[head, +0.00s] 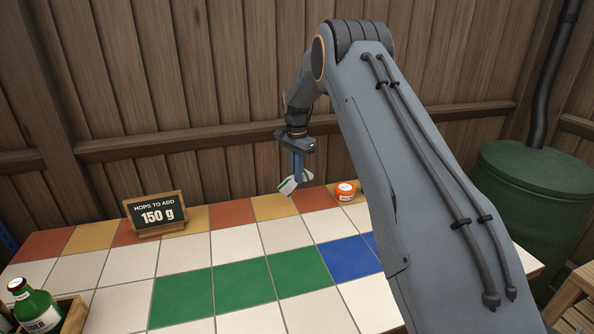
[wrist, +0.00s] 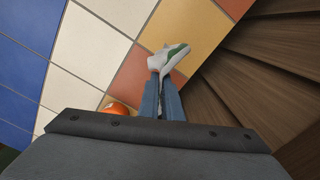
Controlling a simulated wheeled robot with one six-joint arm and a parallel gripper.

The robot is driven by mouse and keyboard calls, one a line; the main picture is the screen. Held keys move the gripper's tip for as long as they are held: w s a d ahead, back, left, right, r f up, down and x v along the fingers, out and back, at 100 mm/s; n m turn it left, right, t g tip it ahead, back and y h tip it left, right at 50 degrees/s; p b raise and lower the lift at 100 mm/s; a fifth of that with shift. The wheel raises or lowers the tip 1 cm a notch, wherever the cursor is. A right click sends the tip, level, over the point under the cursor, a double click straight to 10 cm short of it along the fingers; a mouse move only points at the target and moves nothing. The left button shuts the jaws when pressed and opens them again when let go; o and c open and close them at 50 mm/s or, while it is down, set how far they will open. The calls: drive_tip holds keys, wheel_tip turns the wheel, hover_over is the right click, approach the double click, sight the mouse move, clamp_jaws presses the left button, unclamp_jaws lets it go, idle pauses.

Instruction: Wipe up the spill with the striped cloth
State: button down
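My gripper (head: 298,178) is above the back edge of the tiled table (head: 190,252), near the wall. Its blue fingers are close together, and the striped cloth (head: 289,186), white with green, hangs from their tips. In the wrist view my gripper (wrist: 161,84) is shut on the cloth (wrist: 170,58), which sticks out past the fingertips over the table edge. The cloth appears to be held above the tiles. I see no clear spill on the visible tiles; my arm hides part of the table's right side.
A chalkboard sign (head: 156,214) reading 150 g stands at the back left. A green bottle (head: 36,306) is in a wooden crate (head: 73,316) at front left. The middle tiles are clear. A green barrel (head: 535,190) stands right.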

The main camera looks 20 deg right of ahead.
drive_tip(key=b, duration=0.2)
hover_over(297, 202)
drive_tip(key=shift+f, duration=2.95)
drive_tip(key=c, duration=1)
unclamp_jaws()
drive_tip(key=shift+f, duration=0.1)
drive_tip(key=shift+f+b, duration=0.5)
drive_tip(key=shift+f, duration=0.55)
clamp_jaws()
